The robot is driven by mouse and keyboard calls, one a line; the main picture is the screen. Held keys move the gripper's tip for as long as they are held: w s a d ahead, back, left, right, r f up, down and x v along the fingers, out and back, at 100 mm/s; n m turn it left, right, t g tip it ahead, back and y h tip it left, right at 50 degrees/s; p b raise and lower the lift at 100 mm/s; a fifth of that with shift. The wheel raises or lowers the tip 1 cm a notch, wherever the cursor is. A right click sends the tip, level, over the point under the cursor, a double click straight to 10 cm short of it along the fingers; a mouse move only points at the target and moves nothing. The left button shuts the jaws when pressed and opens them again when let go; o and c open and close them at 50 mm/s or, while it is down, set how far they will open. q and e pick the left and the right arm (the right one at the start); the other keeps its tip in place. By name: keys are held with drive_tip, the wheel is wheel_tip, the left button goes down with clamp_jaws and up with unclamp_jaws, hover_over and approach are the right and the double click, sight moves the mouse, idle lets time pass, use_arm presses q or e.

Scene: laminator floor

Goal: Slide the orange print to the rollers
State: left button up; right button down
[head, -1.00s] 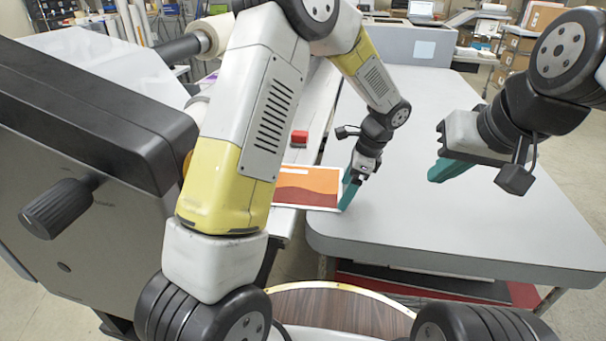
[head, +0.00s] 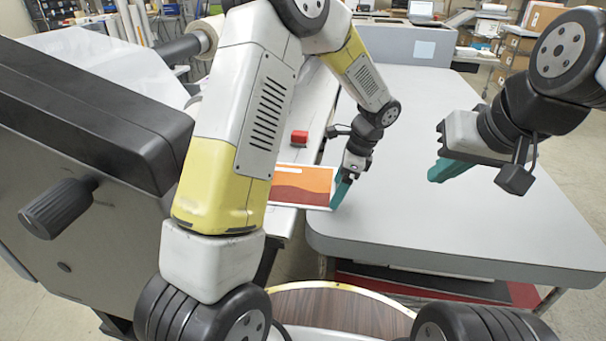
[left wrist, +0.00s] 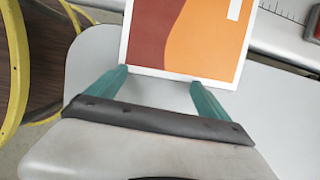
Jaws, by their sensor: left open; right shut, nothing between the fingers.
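The orange print (head: 305,182), orange and dark red with a white border, lies flat on the pale strip beside the laminator, partly hidden by my left arm in the head view. It also shows in the left wrist view (left wrist: 190,35). My left gripper (head: 340,192) is at the print's right edge. In the left wrist view its teal fingers (left wrist: 155,84) are spread apart, with tips at the print's near border and nothing gripped. My right gripper (head: 450,168) is shut and empty above the grey table. The rollers cannot be made out behind my left arm.
The dark laminator body (head: 90,110) with a black knob (head: 58,207) stands at left. A small red block (head: 299,137) sits on the strip beyond the print. The grey table (head: 440,220) is clear. A pale box (head: 400,42) stands at its far end.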

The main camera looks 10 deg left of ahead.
sight(329, 188)
use_arm(q)
drive_tip(key=shift+d, duration=0.25)
drive_tip(key=shift+w, duration=0.15)
drive_tip(key=shift+w, duration=0.55)
drive_tip(key=shift+a, duration=1.55)
drive_tip(key=shift+d, duration=0.25)
idle(0.4)
drive_tip(key=shift+w, duration=0.1)
drive_tip(key=shift+w, duration=0.55)
drive_tip(key=shift+a, duration=0.4)
